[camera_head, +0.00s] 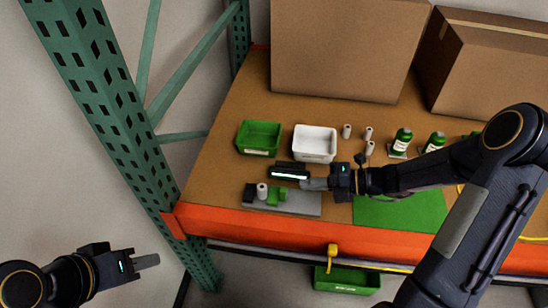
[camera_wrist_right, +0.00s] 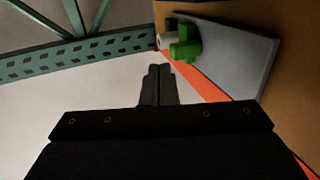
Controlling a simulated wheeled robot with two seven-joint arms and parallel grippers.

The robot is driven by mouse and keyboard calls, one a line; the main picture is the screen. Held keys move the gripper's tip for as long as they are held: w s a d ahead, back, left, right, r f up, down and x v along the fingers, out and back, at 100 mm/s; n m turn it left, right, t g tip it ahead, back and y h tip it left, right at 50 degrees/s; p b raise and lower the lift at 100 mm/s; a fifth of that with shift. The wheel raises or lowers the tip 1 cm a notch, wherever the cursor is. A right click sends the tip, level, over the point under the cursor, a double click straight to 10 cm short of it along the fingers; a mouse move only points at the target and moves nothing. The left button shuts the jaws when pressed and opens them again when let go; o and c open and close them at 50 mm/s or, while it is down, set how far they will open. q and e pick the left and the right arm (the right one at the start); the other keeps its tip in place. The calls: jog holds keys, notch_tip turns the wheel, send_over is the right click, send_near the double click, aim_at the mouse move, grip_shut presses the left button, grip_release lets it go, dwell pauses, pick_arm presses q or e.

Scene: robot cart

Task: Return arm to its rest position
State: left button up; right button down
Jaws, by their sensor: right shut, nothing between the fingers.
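My right gripper (camera_head: 312,184) reaches in from the right over the front part of the shelf board. Its fingers (camera_wrist_right: 157,85) are together and empty in the right wrist view. The tips are just above the grey plate (camera_head: 303,205), right of the green piece and white cylinder. My left gripper (camera_head: 147,261) is low at the left, in front of the rack and clear of everything.
A black device with a lit strip (camera_head: 289,174) lies close behind my right gripper. A green bin (camera_head: 259,136) and white bin (camera_head: 315,142) stand behind it. Green bottles (camera_head: 402,141), a green mat (camera_head: 400,211), large cartons (camera_head: 340,45) and the orange beam (camera_head: 270,227) are near the arm.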

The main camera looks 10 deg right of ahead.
jog(key=s+r+n+g+h, duration=0.1)
jog(key=s+r+n+h, duration=0.2)
jog(key=s+r+n, duration=0.5)
jog(key=s+r+n+g+h, duration=0.15)
jog(key=s+n, duration=0.35)
jog(key=n, duration=0.8)
jog(key=s+d+r+n+t+h, duration=0.1)
jog(key=s+n, duration=0.3)
jog(key=n, duration=0.4)
jog(key=s+d+r+n+t+h, duration=0.1)
jog(key=s+d+n+t+h, duration=0.2)
jog(key=n, duration=0.5)
jog(key=shift+s+d+n+h+p, duration=0.3)
jog(key=shift+s+d+n+h, duration=0.15)
jog(key=shift+s+h, duration=0.35)
jog(key=c, duration=2.1)
grip_release()
jog(key=shift+w+r, duration=0.1)
jog(key=shift+c, duration=0.2)
